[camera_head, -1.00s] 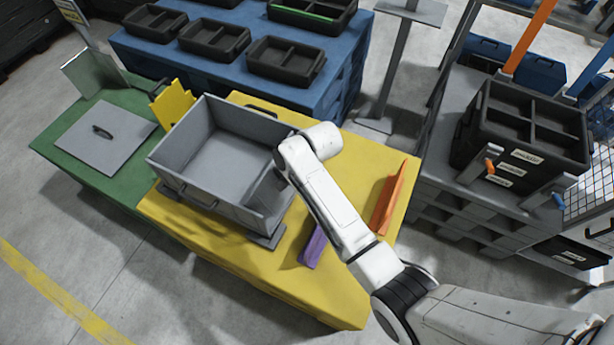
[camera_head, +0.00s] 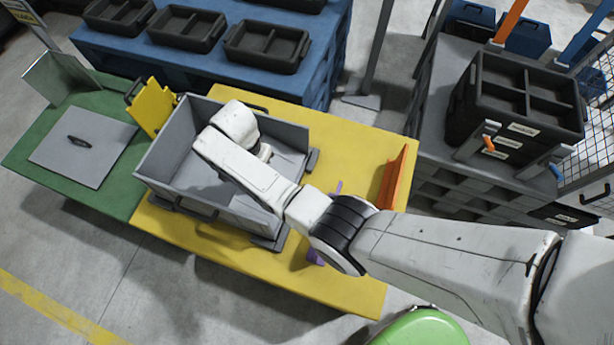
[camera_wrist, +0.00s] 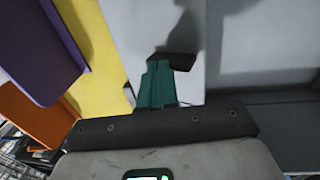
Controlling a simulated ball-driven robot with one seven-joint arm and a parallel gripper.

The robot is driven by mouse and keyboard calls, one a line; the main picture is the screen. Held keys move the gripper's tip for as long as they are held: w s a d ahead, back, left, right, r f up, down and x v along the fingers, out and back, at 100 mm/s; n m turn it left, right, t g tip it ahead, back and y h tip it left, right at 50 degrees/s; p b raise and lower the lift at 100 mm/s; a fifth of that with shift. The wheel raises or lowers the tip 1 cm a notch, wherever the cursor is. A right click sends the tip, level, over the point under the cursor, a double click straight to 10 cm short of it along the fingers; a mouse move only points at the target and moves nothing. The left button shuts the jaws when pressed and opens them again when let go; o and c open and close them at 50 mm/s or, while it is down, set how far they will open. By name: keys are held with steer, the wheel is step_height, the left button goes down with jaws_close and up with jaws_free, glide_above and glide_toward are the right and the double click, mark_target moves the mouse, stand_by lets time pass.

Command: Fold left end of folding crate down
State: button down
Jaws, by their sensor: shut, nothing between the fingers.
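The grey folding crate (camera_head: 181,207) sits on the yellow table, its left end (camera_head: 160,143) standing upright in the head view. The long sides also stand. The right end is partly behind my arm, so I cannot tell its state fully. My arm reaches over the crate from the right, its wrist above the interior. My gripper (camera_wrist: 158,70) shows in the wrist view with teal fingers shut and empty, close to a light grey crate surface (camera_wrist: 240,45). A dark piece lies at the fingertips; contact is unclear. In the head view the fingers are hidden by the wrist.
The yellow table (camera_head: 365,150) carries an orange upright piece (camera_head: 392,178) and a purple piece (camera_wrist: 35,50), mostly behind my arm in the head view. A yellow panel (camera_head: 152,106) stands beyond the crate's left corner. A green table (camera_head: 62,118) with a grey lid (camera_head: 83,147) adjoins left.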

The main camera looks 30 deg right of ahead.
steer(key=f+b, duration=0.1)
steer(key=w+a+f+b, duration=0.1)
steer(key=w+f+b, duration=0.1)
steer(key=shift+a, duration=0.25)
steer(key=shift+w+a+f+b, duration=0.35)
steer(key=shift+w+f+b, duration=0.25)
steer(key=shift+b, duration=0.65)
steer(key=shift+s+f, duration=0.1)
steer(key=shift+f, duration=0.1)
